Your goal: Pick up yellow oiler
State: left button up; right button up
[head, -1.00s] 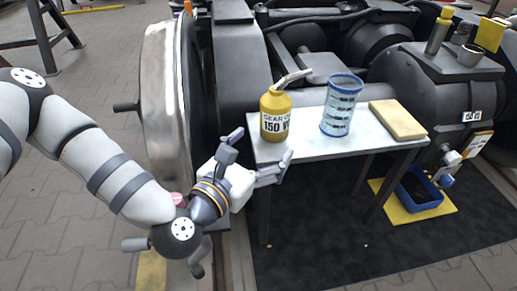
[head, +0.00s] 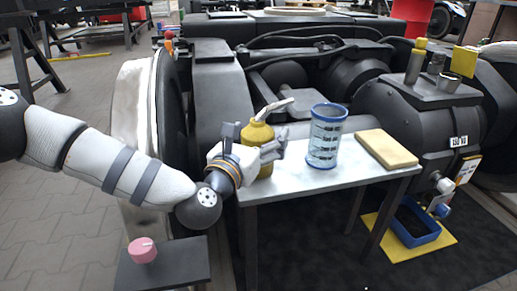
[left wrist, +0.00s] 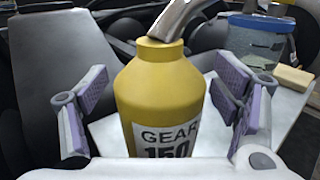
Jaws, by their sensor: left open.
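The yellow oiler (head: 258,134) stands upright on the small light table (head: 290,180), near its left end. Its metal spout leans up to the right, and my gripper hides part of its body in the head view. In the left wrist view the oiler (left wrist: 160,95) stands between the two finger pads, its label reading "GEAR" and "150". My left gripper (head: 256,146) is open around the oiler, with a visible gap on each side of it. My right gripper is not in view.
A clear measuring jug (head: 325,135) with a blue rim and a tan block (head: 386,149) stand to the right on the table. A large metal wheel (head: 135,105) is close behind my left arm. A pink knob (head: 142,250) sits on a dark stand below it.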

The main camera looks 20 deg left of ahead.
pick_arm(q)
jog(key=c, duration=1.6)
notch_tip(320, 180, up, 10)
jog(key=p, duration=0.4)
jog(key=shift+c, duration=0.2)
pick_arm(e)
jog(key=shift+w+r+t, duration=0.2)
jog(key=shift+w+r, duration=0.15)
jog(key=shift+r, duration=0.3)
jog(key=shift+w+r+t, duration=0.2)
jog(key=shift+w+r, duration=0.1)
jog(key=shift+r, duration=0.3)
